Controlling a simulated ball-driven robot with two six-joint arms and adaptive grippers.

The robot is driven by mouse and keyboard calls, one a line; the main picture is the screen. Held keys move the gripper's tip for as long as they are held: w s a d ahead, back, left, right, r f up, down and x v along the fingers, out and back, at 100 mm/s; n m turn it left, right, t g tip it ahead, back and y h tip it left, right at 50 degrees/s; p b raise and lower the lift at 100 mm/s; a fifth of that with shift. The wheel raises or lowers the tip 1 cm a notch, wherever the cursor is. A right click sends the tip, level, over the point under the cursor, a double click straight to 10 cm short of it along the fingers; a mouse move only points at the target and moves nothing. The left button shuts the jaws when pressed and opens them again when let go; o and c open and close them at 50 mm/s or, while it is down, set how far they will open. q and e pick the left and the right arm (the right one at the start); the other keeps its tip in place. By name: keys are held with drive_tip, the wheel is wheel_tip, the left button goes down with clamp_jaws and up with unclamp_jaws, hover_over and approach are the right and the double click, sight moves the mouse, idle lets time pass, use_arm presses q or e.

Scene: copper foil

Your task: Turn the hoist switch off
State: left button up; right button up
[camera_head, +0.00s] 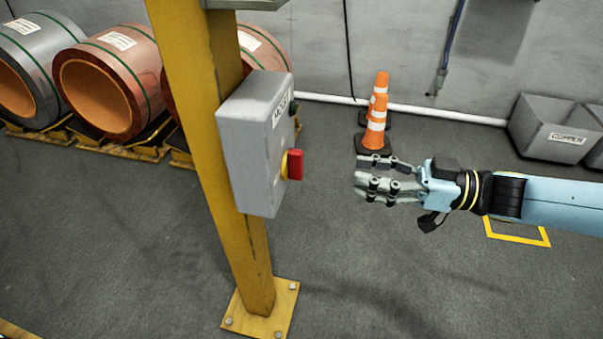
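The hoist switch is a red handle (295,165) on a yellow backing. It sits on the right-hand face of a grey box (250,150). The handle looks upright, though its exact angle is hard to judge. A white label and a small dark knob are above it on the same face. My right gripper (362,178) comes in from the right, its fingers pointing left towards the switch. It is apart from the handle, with floor showing between them. Its fingers look spread, with nothing between them. My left gripper is not in view.
The box is fixed to a yellow post (225,130) bolted to the floor. Copper and grey coils (110,80) lie on yellow racks at the left. Orange cones (377,115) and a grey bin (555,125) stand behind my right arm. The floor in front is clear.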

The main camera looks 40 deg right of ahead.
sight(294, 165)
drive_tip(key=b+x, duration=0.2)
drive_tip(key=x, duration=0.8)
drive_tip(key=shift+a+r, duration=0.1)
clamp_jaws()
